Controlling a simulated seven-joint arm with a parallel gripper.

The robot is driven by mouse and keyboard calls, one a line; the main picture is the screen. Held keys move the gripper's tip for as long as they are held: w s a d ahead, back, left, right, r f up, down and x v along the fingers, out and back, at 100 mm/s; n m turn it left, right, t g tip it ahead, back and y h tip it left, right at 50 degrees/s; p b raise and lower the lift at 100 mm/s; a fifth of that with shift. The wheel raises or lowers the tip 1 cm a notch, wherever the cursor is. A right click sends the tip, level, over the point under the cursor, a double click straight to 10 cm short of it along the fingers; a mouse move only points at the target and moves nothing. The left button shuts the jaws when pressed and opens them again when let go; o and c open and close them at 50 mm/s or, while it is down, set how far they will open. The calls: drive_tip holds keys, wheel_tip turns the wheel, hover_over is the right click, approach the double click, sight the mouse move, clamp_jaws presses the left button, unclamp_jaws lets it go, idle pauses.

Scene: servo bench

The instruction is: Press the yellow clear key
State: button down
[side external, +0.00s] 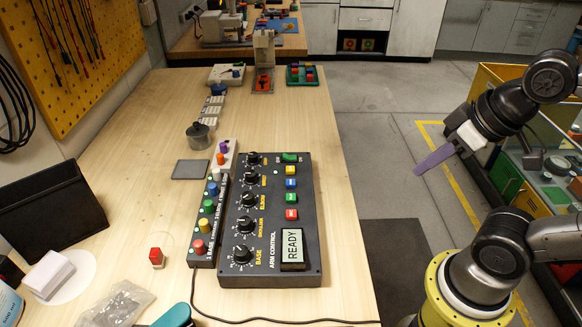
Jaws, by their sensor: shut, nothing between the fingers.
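My gripper (418,171) has a flat purple tip and is shut and empty. It hangs over the floor side, to the right of the panel and well apart from the yellow key. Nothing hides the key.
Below the blue key are a green key (291,197) and a red key (291,214). A display (292,246) reads READY. Several black knobs (246,225) stand left of the keys.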

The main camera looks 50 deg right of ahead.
idle(0.9)
drive_tip(key=w+d+r+n+t+h, duration=0.1)
drive_tip(key=w+d+r+n+t, duration=0.1)
drive_tip(key=w+r, duration=0.4)
drive_tip(key=n+t, duration=0.2)
drive_tip(key=n, duration=0.4)
hover_over(295, 170)
wheel_tip(295, 170, down, 6)
drive_tip(key=shift+f+y, duration=0.25)
drive_tip(key=shift+y, duration=0.05)
drive_tip(key=shift+f, duration=4.35)
drive_tip(key=shift+s+f, duration=0.1)
drive_tip(key=shift+f, duration=0.05)
